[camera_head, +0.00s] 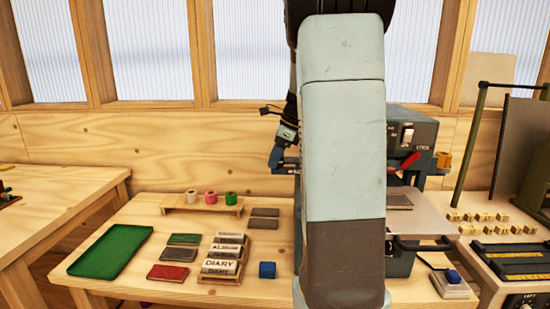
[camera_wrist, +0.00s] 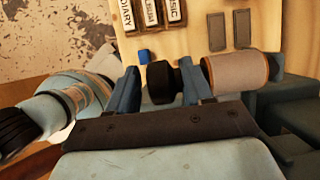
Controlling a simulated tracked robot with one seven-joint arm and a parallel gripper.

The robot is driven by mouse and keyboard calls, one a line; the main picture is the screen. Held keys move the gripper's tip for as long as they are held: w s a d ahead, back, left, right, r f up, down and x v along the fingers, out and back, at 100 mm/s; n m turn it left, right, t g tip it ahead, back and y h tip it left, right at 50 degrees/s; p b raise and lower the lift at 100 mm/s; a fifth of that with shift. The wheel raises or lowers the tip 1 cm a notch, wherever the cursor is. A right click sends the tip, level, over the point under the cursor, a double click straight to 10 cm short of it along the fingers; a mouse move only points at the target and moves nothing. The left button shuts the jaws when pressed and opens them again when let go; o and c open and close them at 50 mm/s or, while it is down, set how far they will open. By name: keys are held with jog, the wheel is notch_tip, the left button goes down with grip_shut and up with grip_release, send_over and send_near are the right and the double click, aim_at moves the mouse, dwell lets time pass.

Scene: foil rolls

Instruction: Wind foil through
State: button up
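A blue-grey press machine (camera_head: 418,130) stands on the bench, partly hidden behind my arm. A copper-brown roll (camera_head: 443,160) shows at its right side. Three small foil rolls, white (camera_head: 191,197), pink (camera_head: 211,198) and green (camera_head: 231,198), stand on a low wooden rack (camera_head: 185,209). In the wrist view, my gripper (camera_wrist: 160,88) has its two blue fingers spread apart. A black knob (camera_wrist: 160,82) shows between them, with a slim gap at the left finger; contact is unclear. A tan roll (camera_wrist: 236,74) lies just right of the right finger.
A green tray (camera_head: 110,251), diaries (camera_head: 221,266) on a wooden rack, a red book (camera_head: 168,273) and a blue block (camera_head: 267,270) lie on the bench. Wooden blocks (camera_head: 485,216) stand at right.

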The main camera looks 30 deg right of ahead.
jog(key=shift+r, duration=0.3)
notch_tip(320, 180, up, 2)
jog(key=shift+w+r, duration=0.1)
jog(key=shift+r, duration=0.1)
jog(key=s+a+r, duration=0.4)
jog(key=s+r, duration=0.6)
jog(key=s, duration=0.3)
jog(key=shift+s, duration=0.3)
jog(key=shift+d, duration=0.1)
